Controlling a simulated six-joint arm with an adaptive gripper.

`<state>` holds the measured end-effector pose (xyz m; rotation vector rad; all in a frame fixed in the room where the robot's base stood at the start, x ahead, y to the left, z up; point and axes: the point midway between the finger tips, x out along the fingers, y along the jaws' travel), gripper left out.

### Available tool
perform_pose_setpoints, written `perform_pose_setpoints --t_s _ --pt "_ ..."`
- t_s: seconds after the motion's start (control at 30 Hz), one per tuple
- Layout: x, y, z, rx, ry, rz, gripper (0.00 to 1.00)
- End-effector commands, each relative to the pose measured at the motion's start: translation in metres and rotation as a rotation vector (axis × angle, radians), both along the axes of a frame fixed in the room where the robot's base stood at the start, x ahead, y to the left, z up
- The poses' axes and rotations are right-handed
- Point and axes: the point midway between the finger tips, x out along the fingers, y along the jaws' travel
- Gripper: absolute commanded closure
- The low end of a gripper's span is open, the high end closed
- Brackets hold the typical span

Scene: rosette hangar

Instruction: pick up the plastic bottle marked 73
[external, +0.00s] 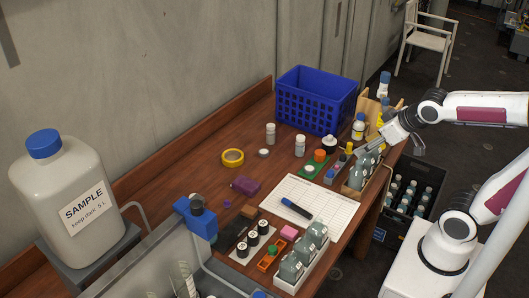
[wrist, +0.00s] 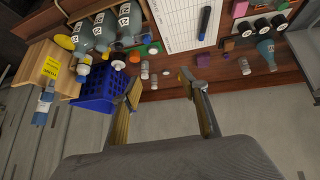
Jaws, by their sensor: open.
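Grey bottles with white number labels stand in a wooden box (external: 349,191) at the right end of the table. In the wrist view three of these grey bottles (wrist: 104,28) show at the upper left; their numbers are too small to read surely. More grey bottles (external: 292,268) stand in a white tray (external: 303,276) at the front. I cannot tell which bottle is marked 73. My gripper (external: 368,152) is beside and above the wooden box in the external view. In the wrist view my gripper (wrist: 163,90) has its fingers wide apart, with nothing between them.
A blue basket (external: 314,104) stands at the back. A dark crate (external: 382,236) of bottles is on the floor at the right. A paper sheet (external: 318,213) with a marker (external: 297,208) lies mid-table. A large sample bottle (external: 65,200) stands at left.

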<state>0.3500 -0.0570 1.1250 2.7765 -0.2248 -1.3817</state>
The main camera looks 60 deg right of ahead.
Motion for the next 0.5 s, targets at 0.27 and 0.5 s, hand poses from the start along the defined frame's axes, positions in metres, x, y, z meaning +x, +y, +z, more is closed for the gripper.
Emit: perform_pose_setpoints --t_s 0.27,0.5 --pt "0.063 -0.037 -0.001 -0.052 -0.088 -0.031 0.56" --pt "0.112 -0.066 -0.008 -0.083 -0.165 -0.033 0.56"
